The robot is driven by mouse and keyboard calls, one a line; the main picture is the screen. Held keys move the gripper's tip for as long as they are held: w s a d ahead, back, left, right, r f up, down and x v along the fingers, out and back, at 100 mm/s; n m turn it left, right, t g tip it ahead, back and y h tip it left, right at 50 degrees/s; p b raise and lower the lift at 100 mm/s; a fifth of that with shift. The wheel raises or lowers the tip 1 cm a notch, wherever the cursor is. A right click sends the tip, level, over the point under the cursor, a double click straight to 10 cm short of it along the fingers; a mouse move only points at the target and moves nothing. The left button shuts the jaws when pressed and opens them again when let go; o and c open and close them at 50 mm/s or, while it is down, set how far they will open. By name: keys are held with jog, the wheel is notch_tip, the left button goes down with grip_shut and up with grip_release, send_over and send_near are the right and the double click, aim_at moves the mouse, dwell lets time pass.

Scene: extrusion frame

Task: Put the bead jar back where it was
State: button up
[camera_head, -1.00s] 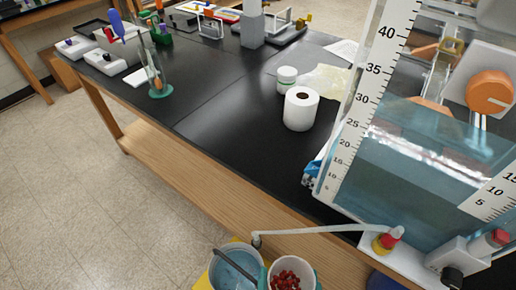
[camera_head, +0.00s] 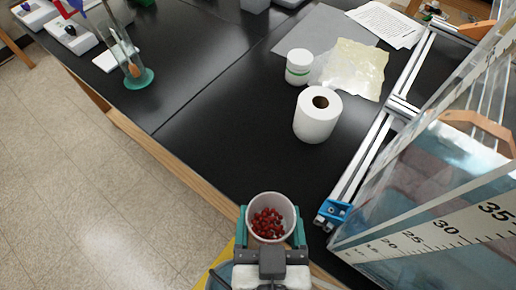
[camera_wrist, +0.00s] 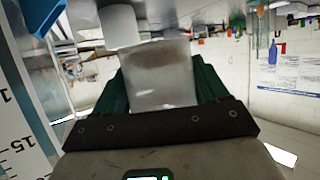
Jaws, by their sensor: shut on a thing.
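The bead jar (camera_head: 270,222) is a white open cup with red beads in it. It is upright, at the front edge of the black table in the head view. My gripper (camera_head: 272,226) is shut on it, with a teal finger on each side. In the wrist view the jar (camera_wrist: 160,78) shows as a pale, translucent cup between the dark green fingers. I cannot tell whether its base touches the table.
A paper roll (camera_head: 317,118) and a white lidded jar (camera_head: 299,66) stand on the black table (camera_head: 215,125) beyond. A large scaled water tank (camera_head: 440,190) and a metal extrusion frame (camera_head: 365,165) with a blue corner (camera_head: 334,212) stand at right. The table between is clear.

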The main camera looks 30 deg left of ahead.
jog(key=a+r+p+x, duration=0.1)
jog(key=p+x, duration=0.1)
jog(key=x, duration=0.9)
send_over(258, 176)
jog(key=f, duration=0.3)
jog(key=s+f, duration=0.1)
jog(key=f, duration=0.1)
jog(key=shift+d+f, duration=0.15)
jog(key=shift+d, duration=0.1)
jog(key=shift+w+a+f, duration=0.2)
jog(key=shift+w+f, duration=0.15)
jog(key=shift+f, duration=0.1)
jog(key=shift+w+a+f, duration=0.1)
jog(key=shift+f, duration=1.55)
jog(key=shift+f+b, duration=0.2)
jog(key=shift+b, duration=0.2)
jog(key=o, duration=1.1)
jog(key=shift+r, duration=0.15)
